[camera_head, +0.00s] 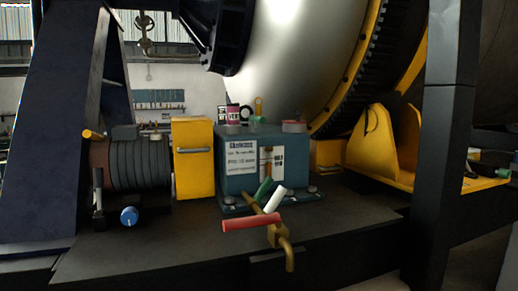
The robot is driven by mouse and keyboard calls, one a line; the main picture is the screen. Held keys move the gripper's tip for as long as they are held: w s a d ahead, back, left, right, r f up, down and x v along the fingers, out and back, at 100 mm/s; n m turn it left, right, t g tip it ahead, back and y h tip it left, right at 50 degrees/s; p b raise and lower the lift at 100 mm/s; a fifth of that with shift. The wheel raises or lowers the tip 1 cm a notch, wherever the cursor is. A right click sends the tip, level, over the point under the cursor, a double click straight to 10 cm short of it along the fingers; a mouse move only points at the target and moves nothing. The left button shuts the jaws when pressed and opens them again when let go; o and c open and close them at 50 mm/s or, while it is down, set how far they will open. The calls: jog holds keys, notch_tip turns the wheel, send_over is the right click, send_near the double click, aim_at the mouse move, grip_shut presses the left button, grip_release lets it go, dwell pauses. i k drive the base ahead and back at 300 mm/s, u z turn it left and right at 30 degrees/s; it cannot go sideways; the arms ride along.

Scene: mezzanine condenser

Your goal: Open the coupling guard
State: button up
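The coupling guard appears to be the yellow box-like cover (193,160) between the ribbed motor and the blue-green gearbox. A grey horizontal bar handle (195,150) runs across its upper front. The cover looks upright and closed, and what lies behind it is hidden. My gripper is not in view, and nothing is seen touching the cover or its handle.
The ribbed motor (138,165) is left of the cover; a blue knob (129,216) stands in front. The gearbox (240,168) is at right. A red-handled brass valve (251,222) sticks out in front. Dark posts stand left (55,130) and right (445,140).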

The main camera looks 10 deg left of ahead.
aim_at(193, 136)
jog(key=z, duration=0.35)
jog(key=i, duration=0.45)
jog(key=u, duration=1.45)
